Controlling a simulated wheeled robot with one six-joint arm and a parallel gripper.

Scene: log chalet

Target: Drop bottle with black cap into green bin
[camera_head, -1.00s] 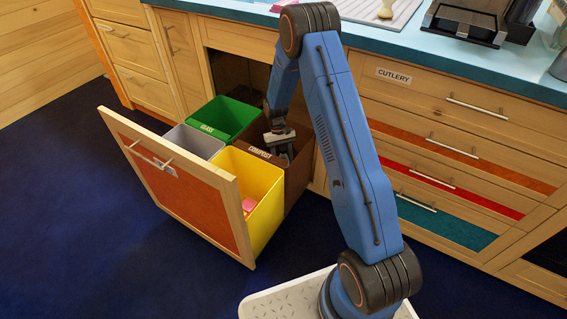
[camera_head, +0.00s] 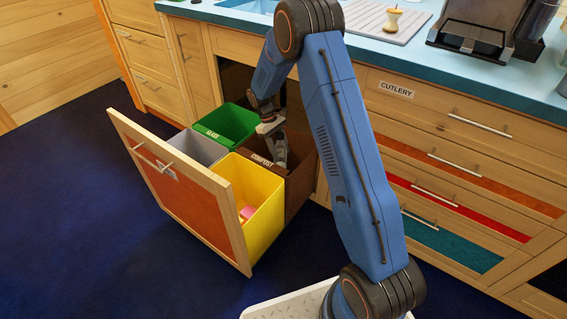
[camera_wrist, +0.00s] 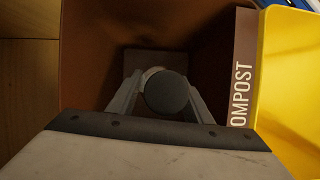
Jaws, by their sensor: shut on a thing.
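My gripper (camera_head: 280,160) points down at the brown compost bin (camera_head: 302,180), with its fingers inside the bin's opening. In the wrist view my gripper (camera_wrist: 165,95) is shut on the bottle, whose round black cap (camera_wrist: 167,93) faces the camera between the fingers. The bottle's body is mostly hidden below the cap, and I cannot make it out in the head view. The green bin (camera_head: 228,122), labelled GLASS, stands left of and behind the compost bin in the pulled-out drawer.
A yellow bin (camera_head: 262,222) with a pink item (camera_head: 247,211) and a grey bin (camera_head: 198,148) share the drawer. The wooden drawer front (camera_head: 180,190) stands nearest. The blue counter (camera_head: 362,42) overhangs behind, with an apple core (camera_head: 392,19) on a grey board.

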